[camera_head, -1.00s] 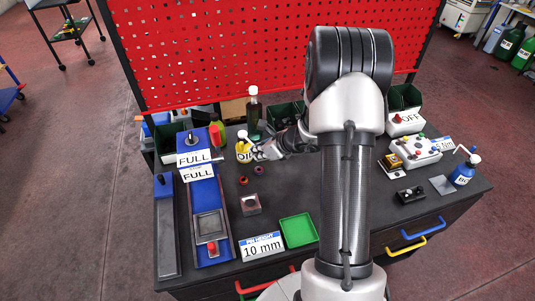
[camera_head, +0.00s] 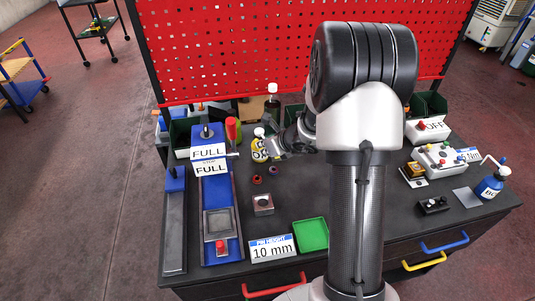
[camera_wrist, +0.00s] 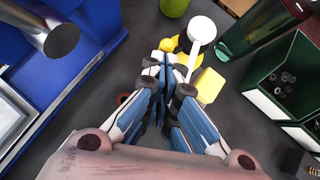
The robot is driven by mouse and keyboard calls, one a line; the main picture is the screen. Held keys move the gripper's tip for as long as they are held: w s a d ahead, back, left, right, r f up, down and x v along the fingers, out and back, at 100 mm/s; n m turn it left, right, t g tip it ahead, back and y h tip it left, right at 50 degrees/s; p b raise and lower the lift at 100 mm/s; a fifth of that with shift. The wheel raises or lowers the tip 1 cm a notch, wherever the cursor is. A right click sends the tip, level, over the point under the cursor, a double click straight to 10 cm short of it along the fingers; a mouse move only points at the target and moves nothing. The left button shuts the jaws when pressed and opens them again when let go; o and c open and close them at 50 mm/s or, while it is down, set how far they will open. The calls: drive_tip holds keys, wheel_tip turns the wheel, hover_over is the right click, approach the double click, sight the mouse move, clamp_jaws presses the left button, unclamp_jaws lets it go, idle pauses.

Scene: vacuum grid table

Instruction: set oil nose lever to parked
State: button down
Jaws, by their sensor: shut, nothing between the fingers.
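A small yellow bottle marked OIL (camera_head: 260,154) with a white top stands on the dark table, left of my arm. In the wrist view its yellow body (camera_wrist: 209,86) and round white cap (camera_wrist: 202,29) show just beyond and right of my fingertips. My gripper (camera_head: 276,148) is shut and empty, close to the right side of the bottle. In the wrist view my fingertips (camera_wrist: 165,70) are together beside the yellow parts. Whether they touch the bottle I cannot tell.
A dark green bottle (camera_wrist: 250,25) and a green bin (camera_wrist: 285,85) lie close by. A green tray (camera_head: 312,234) sits at the front.

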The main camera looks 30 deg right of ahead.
drive_tip(key=a+b, duration=0.1)
drive_tip(key=a+m+h+b, duration=0.1)
drive_tip(key=b, duration=0.1)
drive_tip(key=shift+w, duration=0.35)
drive_tip(key=shift+d, duration=0.15)
